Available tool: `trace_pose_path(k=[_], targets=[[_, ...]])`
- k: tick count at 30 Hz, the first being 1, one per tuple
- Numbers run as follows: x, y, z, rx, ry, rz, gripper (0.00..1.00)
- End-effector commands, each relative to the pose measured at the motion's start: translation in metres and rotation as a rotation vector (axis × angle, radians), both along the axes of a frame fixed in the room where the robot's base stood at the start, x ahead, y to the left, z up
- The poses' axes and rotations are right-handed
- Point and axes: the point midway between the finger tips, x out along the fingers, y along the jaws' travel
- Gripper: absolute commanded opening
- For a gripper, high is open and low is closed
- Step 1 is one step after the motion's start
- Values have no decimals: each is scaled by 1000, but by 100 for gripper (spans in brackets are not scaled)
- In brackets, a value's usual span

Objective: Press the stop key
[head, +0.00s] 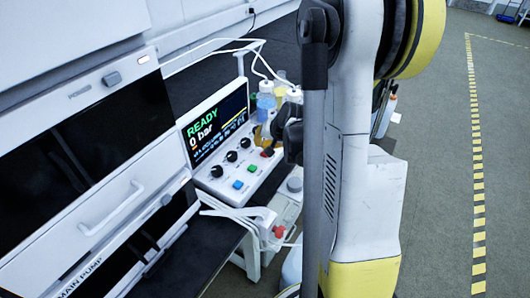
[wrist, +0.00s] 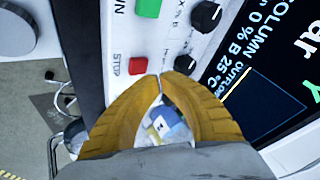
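The stop key is a red square key (wrist: 138,65) beside the printed word STOP on the white control panel (wrist: 118,40) in the wrist view. In the head view the red key (head: 267,153) is at the far end of a row, after a blue key (head: 238,185) and a green key (head: 252,169). My gripper (wrist: 166,76) has its orange fingers brought together at the tips, with nothing held between them. The tips appear just beside the red key's lower right corner; I cannot tell whether they touch the panel. In the head view my arm hides part of the gripper.
Black knobs (head: 231,156) run between the keys and the screen (head: 215,125), which reads READY and 0 bar. Bottles (head: 266,100) stand behind the panel. A white drawer unit with a handle (head: 112,208) is at left. Open floor (head: 440,150) lies at right.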

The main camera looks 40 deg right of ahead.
Motion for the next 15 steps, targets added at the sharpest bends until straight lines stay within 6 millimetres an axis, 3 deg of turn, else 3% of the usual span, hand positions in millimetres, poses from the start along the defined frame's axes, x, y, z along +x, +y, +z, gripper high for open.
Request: trace_pose_path(k=[9, 15], targets=[[0, 0, 35, 0, 0, 0, 0], [0, 0, 46, 0, 0, 0, 0]])
